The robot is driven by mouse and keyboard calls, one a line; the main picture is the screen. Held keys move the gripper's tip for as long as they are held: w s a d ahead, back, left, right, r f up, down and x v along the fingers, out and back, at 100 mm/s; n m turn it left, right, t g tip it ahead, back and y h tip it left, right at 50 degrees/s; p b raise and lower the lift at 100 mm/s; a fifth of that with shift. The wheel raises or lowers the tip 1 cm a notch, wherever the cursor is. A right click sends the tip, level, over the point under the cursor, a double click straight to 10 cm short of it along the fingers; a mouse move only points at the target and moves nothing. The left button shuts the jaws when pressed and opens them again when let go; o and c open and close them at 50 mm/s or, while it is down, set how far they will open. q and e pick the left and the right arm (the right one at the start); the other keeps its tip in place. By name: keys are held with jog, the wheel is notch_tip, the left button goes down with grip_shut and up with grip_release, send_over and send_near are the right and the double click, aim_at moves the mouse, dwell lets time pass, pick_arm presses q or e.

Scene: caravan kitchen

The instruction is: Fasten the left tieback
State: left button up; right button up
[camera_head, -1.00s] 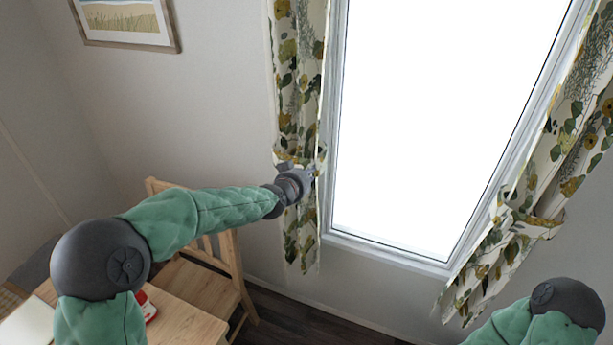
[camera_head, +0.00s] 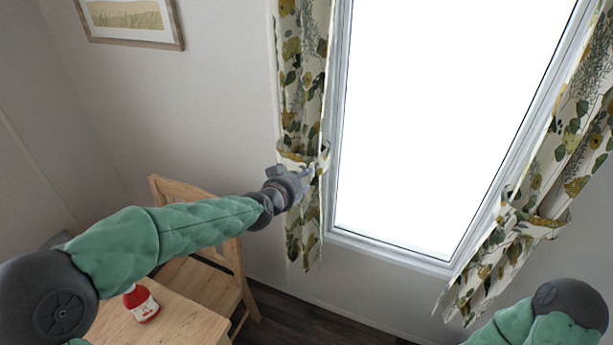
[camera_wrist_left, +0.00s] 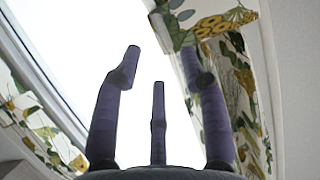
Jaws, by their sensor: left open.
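The left curtain (camera_head: 303,90), cream with green and mustard leaves, hangs left of the window. The left tieback (camera_head: 294,156), a band of like pattern, lies across its front at mid-height. I cannot tell whether its ends are joined. My left gripper (camera_head: 304,179) is open, just below the band and in front of the curtain. In the left wrist view its fingers (camera_wrist_left: 158,95) are spread with nothing between them. The curtain (camera_wrist_left: 245,95) and a patterned flap (camera_wrist_left: 215,22), probably the tieback, show behind and beside the right finger. My right gripper is out of view.
The bright window (camera_head: 440,120) is right of the left curtain. The right curtain (camera_head: 560,160) is gathered by its own band (camera_head: 541,222). A wooden chair (camera_head: 225,262) and a table (camera_head: 185,318) with a red bottle (camera_head: 141,303) stand below my left arm.

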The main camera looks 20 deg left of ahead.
pick_arm(q)
jog(key=v, duration=0.4)
jog(key=shift+s+r, duration=0.15)
jog(key=shift+s, duration=0.2)
jog(key=s+d+f+g, duration=0.2)
jog(key=f, duration=0.7)
jog(key=s+d+f+n+g+h, duration=0.1)
jog(key=d+f+g, duration=0.1)
jog(key=f, duration=0.8)
jog(key=s+d+f+g, duration=0.2)
jog(key=f, duration=0.7)
jog(key=s+d+f+n+g+h, duration=0.1)
jog(key=s+d+f+g, duration=0.2)
jog(key=s+f, duration=0.6)
jog(key=s+d+f+n+g, duration=0.1)
jog(key=s+d+f+g, duration=0.3)
jog(key=s+f, duration=0.6)
jog(key=shift+s+d+f+h, duration=0.2)
jog(key=shift+s+f+h, duration=0.15)
jog(key=shift+s, duration=0.65)
